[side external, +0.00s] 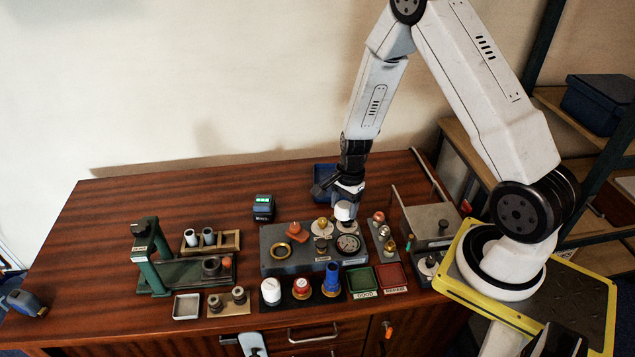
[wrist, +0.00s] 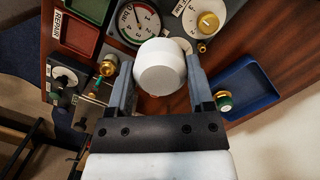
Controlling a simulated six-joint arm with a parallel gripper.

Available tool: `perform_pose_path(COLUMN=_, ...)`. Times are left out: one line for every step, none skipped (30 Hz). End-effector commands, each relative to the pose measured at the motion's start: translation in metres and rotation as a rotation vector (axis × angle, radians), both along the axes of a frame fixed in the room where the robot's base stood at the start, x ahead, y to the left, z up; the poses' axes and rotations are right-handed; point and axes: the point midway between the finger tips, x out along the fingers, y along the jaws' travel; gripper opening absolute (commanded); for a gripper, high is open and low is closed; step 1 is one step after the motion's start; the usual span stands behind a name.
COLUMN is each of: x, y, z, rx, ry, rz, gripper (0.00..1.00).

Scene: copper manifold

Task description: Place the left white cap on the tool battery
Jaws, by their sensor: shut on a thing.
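My gripper (side external: 345,200) is above the right part of the grey gauge block, near the back. Its two fingers are on either side of a round white cap (wrist: 160,67), shut on it. In the side view the cap (side external: 342,212) shows just under the fingers, above the gauges. Two white-topped cylinders (side external: 199,237) stand in a wooden rack at left.
The grey gauge block (side external: 285,265) carries dials and knobs. In front are white, red and blue bottles (side external: 301,287), plus green (side external: 359,279) and red (side external: 390,276) trays. A blue bin (side external: 325,175) is behind my gripper. The table's back left is clear.

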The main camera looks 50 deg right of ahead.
Motion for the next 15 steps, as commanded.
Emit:
perform_pose_path(x=0.004, y=0.001, z=0.002, rx=-0.002, ry=-0.001, rz=-0.024, gripper=0.03)
perform_pose_path(x=0.006, y=0.002, z=0.003, rx=-0.004, ry=-0.001, rz=-0.042, gripper=0.03)
perform_pose_path(x=0.009, y=0.003, z=0.004, rx=-0.005, ry=0.0, rz=-0.068, gripper=0.03)
perform_pose_path(x=0.012, y=0.003, z=0.005, rx=-0.007, ry=0.0, rz=-0.088, gripper=0.03)
perform_pose_path(x=0.014, y=0.004, z=0.006, rx=-0.008, ry=0.001, rz=-0.109, gripper=0.03)
perform_pose_path(x=0.017, y=0.005, z=0.007, rx=-0.01, ry=0.002, rz=-0.139, gripper=0.03)
perform_pose_path(x=0.02, y=0.005, z=0.008, rx=-0.012, ry=0.002, rz=-0.162, gripper=0.03)
perform_pose_path(x=0.022, y=0.006, z=0.009, rx=-0.014, ry=0.003, rz=-0.186, gripper=0.03)
perform_pose_path(x=0.026, y=0.008, z=0.011, rx=-0.015, ry=0.003, rz=-0.216, gripper=0.03)
perform_pose_path(x=0.028, y=0.009, z=0.012, rx=-0.016, ry=0.003, rz=-0.238, gripper=0.03)
perform_pose_path(x=0.031, y=0.009, z=0.013, rx=-0.017, ry=0.004, rz=-0.261, gripper=0.03)
perform_pose_path(x=0.034, y=0.01, z=0.015, rx=-0.018, ry=0.004, rz=-0.294, gripper=0.03)
perform_pose_path(x=0.037, y=0.011, z=0.016, rx=-0.019, ry=0.005, rz=-0.317, gripper=0.03)
perform_pose_path(x=0.039, y=0.012, z=0.017, rx=-0.019, ry=0.005, rz=-0.341, gripper=0.03)
perform_pose_path(x=0.043, y=0.014, z=0.019, rx=-0.02, ry=0.005, rz=-0.37, gripper=0.03)
